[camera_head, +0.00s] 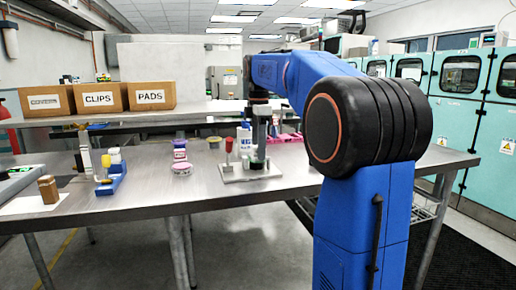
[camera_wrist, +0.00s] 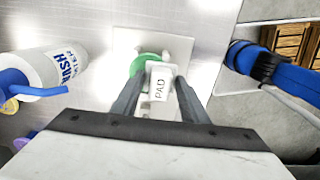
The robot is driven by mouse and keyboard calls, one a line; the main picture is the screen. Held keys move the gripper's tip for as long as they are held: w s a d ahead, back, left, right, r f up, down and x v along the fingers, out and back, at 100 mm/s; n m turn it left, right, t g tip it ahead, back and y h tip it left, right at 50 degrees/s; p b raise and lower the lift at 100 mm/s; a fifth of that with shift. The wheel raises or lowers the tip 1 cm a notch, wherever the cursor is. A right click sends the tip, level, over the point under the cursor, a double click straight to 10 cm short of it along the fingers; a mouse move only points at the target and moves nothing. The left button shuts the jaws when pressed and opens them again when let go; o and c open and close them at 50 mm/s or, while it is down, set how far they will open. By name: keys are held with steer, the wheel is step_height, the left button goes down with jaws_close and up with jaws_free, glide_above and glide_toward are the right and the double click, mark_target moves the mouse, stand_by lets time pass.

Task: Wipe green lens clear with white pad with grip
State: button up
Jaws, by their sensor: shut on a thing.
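The white pad (camera_wrist: 160,88), marked PAD, sits between the two fingers of my gripper (camera_wrist: 159,80) in the wrist view, and the gripper is shut on it. The green lens (camera_wrist: 142,62) shows just beyond the pad, partly covered by the pad and a finger. It lies over a pale square plate (camera_wrist: 180,46). The pad overlaps the lens in the picture; I cannot tell if they touch. In the head view my gripper (camera_head: 258,160) points down over the plate (camera_head: 237,177), and the pad and lens are not clear there.
A white bottle (camera_wrist: 52,68) with a blue nozzle lies left in the wrist view. A red-topped post (camera_head: 229,146) stands beside my gripper. Pink and purple tubs (camera_head: 181,168) and a blue holder (camera_head: 112,180) stand farther left. The table front (camera_head: 150,205) is mostly clear.

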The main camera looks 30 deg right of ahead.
steer(key=shift+w+d, duration=0.15)
steer(key=shift+d, duration=0.05)
steer(key=shift+w, duration=0.2)
steer(key=shift+w+d, duration=0.25)
steer(key=shift+w, duration=0.4)
steer(key=shift+w, duration=0.1)
steer(key=shift+w+d, duration=0.3)
steer(key=shift+w, duration=0.55)
step_height(320, 180, up, 7)
stand_by(0.6)
stand_by(0.5)
